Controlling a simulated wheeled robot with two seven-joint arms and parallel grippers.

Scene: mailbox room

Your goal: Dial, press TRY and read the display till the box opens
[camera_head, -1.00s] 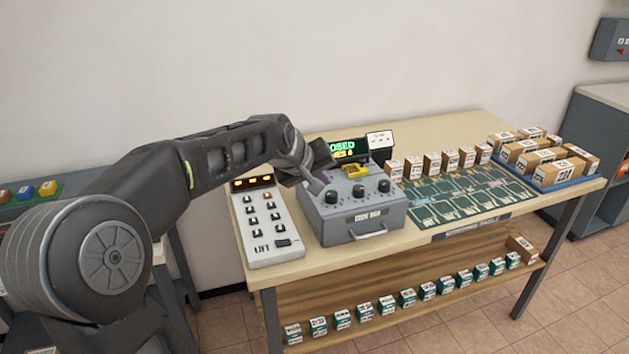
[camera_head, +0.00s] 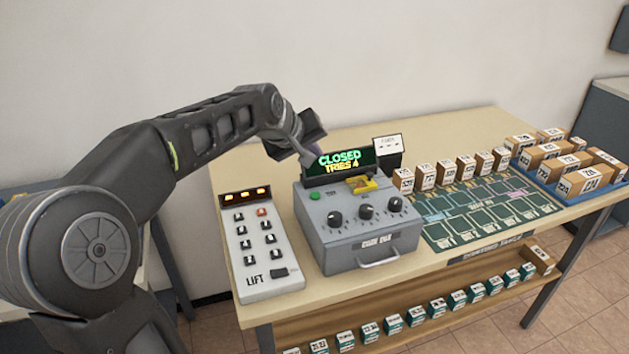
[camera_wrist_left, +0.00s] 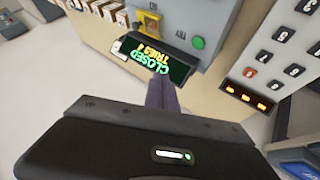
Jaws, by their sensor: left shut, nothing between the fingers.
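The grey code box (camera_head: 350,232) stands on the table with three black dials, the left (camera_head: 335,218), middle (camera_head: 366,211) and right (camera_head: 395,204). A green button (camera_head: 314,194) sits at its upper left; it also shows in the left wrist view (camera_wrist_left: 197,43). The display (camera_head: 341,163) behind reads "CLOSED" and "TRIES 4"; it is upside down in the left wrist view (camera_wrist_left: 155,58). My left gripper (camera_head: 308,156) is shut and empty, raised above and behind the green button, at the display's left end and not on the button. My right gripper is out of view.
A white LIFT keypad (camera_head: 262,252) stands left of the box. A yellow piece (camera_head: 361,184) lies on the box top, and a white card (camera_head: 388,143) stands behind. Small cartons (camera_head: 425,176), a green mat (camera_head: 480,212) and a blue tray (camera_head: 598,187) are to the right.

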